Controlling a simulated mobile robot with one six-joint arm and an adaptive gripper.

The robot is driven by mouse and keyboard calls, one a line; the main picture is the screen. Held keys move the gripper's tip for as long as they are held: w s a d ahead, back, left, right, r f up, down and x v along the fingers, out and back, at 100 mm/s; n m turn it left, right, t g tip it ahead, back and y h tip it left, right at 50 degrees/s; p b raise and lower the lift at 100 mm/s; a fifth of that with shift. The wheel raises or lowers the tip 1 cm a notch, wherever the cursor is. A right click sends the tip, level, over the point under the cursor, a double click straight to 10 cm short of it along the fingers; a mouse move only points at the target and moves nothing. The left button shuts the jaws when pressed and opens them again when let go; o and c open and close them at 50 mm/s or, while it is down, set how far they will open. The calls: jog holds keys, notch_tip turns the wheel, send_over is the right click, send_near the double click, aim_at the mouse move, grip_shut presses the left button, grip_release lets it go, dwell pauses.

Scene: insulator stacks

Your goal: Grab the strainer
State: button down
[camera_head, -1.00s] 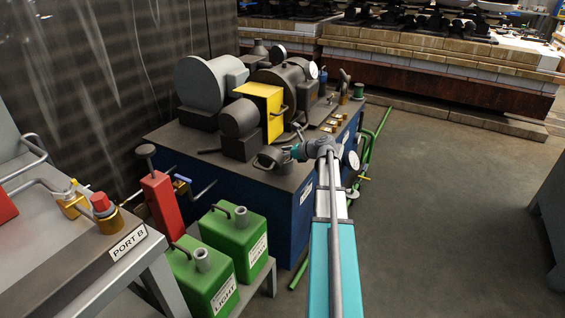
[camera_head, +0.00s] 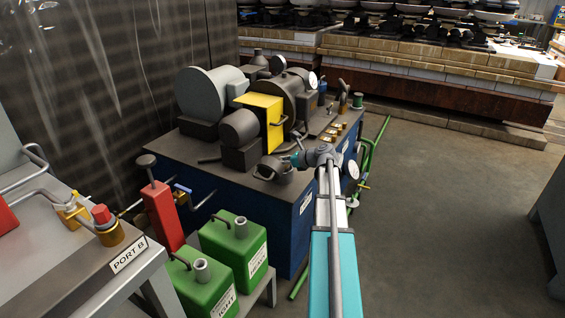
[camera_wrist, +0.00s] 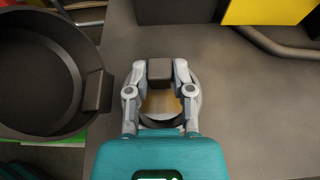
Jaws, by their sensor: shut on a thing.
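My gripper (camera_wrist: 160,72) is shut on a dark grip block in the middle of the wrist view. A round piece with a pale rim and a brassy inside (camera_wrist: 160,103), which looks like the strainer, shows under the fingers. My fingers and palm hide part of it. In the head view my gripper (camera_head: 295,160) is over the front of the blue bench's dark top, where the strainer cannot be made out. A dark open round pot (camera_wrist: 40,75) with a side lug is just left of my gripper; it also shows in the head view (camera_head: 271,171).
Open floor lies to the right.

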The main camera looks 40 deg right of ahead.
jog(key=shift+r+p, duration=4.45)
jog(key=shift+r, duration=0.2)
jog(key=shift+r, duration=0.1)
